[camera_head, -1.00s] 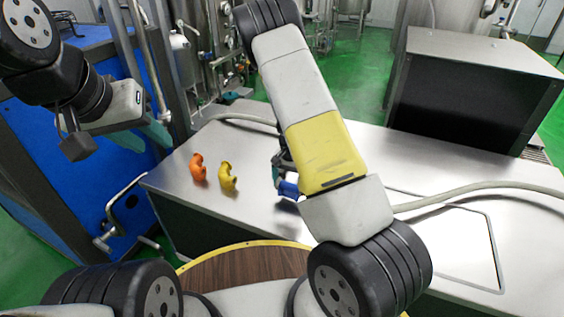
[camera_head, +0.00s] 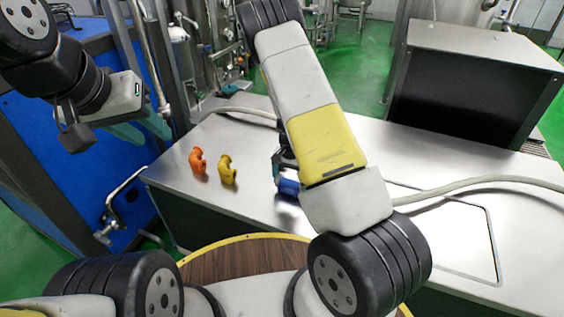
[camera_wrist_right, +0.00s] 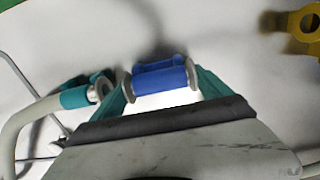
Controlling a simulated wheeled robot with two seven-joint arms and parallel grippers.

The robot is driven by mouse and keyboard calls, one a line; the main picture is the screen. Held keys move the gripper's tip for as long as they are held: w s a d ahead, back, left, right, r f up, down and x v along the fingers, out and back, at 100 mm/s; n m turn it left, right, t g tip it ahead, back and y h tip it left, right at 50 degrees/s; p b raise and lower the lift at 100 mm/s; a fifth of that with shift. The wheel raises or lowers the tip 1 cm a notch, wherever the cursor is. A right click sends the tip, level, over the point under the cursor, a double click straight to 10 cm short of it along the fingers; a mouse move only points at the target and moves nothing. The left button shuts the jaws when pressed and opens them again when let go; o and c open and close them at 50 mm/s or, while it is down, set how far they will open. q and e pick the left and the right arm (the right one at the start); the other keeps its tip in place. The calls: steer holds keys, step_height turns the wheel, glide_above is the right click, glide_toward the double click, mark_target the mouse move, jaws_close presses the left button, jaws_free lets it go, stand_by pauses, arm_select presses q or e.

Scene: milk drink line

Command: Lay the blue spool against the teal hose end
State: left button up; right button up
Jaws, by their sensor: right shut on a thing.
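The blue spool (camera_wrist_right: 160,82) lies crosswise between the teal fingers of my right gripper (camera_wrist_right: 164,92), one grey flange against each finger. In the head view the spool (camera_head: 288,187) shows just left of my right arm, low over the steel table. The teal hose end (camera_wrist_right: 75,97), with a metal ring at its mouth, is left of the spool in the right wrist view. A small gap shows between its mouth and the left finger. My right arm hides the hose end in the head view. My left gripper (camera_head: 142,129) is open and empty, left of the table.
An orange bent fitting (camera_head: 197,160) and a yellow one (camera_head: 227,170) stand on the left of the steel table (camera_head: 240,205). A pale hose (camera_head: 470,184) crosses the table at the right. A dark-sided steel box (camera_head: 465,95) stands behind. The table's front left is clear.

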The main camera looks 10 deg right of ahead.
mark_target(290, 181)
steer(key=shift+f, duration=0.2)
steer(key=o, duration=1.7)
step_height(290, 181, up, 8)
steer(key=shift+f, duration=0.15)
